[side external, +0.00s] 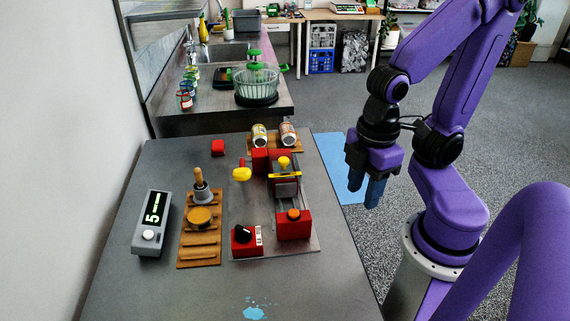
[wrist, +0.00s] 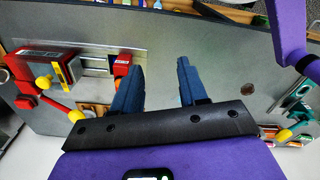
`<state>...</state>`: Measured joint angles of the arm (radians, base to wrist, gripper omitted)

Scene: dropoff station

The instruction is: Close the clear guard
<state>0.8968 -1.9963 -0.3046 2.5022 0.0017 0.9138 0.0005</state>
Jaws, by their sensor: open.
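A red and grey machine stands on a grey base plate (side external: 250,217) at the right of the workbench. A part with a yellow bar (side external: 284,176) sits over its rails, and I take the see-through panel at this bar to be the clear guard. The panel is hard to make out, and I cannot tell its exact angle. A yellow knob (side external: 284,162) stands behind the bar. My gripper (side external: 364,190) is right of the machine, apart from it, fingers pointing down. In the wrist view its two blue fingers (wrist: 156,72) are spread with nothing between them.
A red box with a black knob (side external: 242,239) and a red block with an orange button (side external: 293,223) stand at the machine's front. A yellow-ended red lever (side external: 241,173) rises at its left. The bench front is clear except for a blue spill (side external: 254,313).

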